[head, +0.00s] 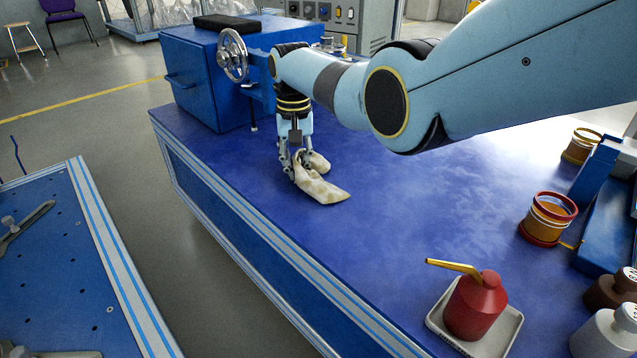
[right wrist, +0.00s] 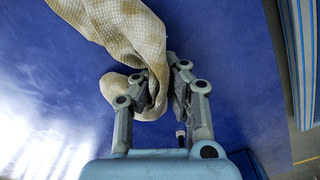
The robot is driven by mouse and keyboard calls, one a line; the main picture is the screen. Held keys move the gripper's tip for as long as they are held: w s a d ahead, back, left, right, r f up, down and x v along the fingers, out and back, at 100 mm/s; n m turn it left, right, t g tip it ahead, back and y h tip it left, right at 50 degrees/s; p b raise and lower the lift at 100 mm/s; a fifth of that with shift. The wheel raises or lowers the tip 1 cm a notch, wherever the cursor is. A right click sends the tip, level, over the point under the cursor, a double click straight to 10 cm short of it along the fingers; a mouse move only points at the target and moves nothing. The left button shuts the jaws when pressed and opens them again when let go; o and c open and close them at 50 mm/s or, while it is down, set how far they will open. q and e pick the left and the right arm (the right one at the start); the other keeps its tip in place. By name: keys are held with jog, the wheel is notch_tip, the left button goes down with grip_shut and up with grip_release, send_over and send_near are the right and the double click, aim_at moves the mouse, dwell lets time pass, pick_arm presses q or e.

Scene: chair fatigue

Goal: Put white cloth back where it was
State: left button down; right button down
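The white cloth (head: 318,188) is a crumpled cream-white piece on the blue bench top, near its left edge and in front of the blue machine. My right gripper (head: 298,163) points down over it, with its fingertips at the cloth. In the right wrist view, the cloth (right wrist: 118,32) trails away from the fingers and a fold of it loops by the left finger. The gripper (right wrist: 167,82) has its fingers close together with a fold between them. The cloth's lower part appears to rest on the bench. My left gripper is not in view.
A blue machine (head: 205,75) with a handwheel (head: 233,56) stands behind the gripper. A red oil can (head: 475,305) sits on a white tray (head: 505,339) at the front right. Amber jars (head: 548,219) and bottles (head: 608,330) line the right side. The bench middle is clear.

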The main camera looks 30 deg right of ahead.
jog(key=c, duration=1.1)
grip_release()
jog(key=shift+w+a+r+p, duration=0.2)
jog(key=shift+r+p, duration=0.25)
jog(key=shift+r, duration=0.3)
jog(key=shift+w+a+r+p, duration=0.1)
jog(key=shift+a+r+p, duration=0.25)
jog(key=shift+r, duration=0.4)
notch_tip(320, 180, up, 7)
jog(key=w+a+p, duration=0.1)
jog(key=a+p, duration=0.2)
jog(key=shift+d+f, duration=0.2)
jog(key=shift+d, duration=0.3)
jog(key=c, duration=0.5)
jog(key=d, duration=0.1)
jog(key=d+f, duration=0.1)
jog(key=d, duration=0.1)
jog(key=d+f, duration=0.1)
jog(key=shift+s+d, duration=0.3)
grip_shut()
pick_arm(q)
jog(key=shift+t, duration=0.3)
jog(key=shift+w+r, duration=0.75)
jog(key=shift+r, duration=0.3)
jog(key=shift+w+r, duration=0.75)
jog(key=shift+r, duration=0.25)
pick_arm(e)
jog(key=shift+a+f, duration=0.25)
jog(key=shift+f, duration=1)
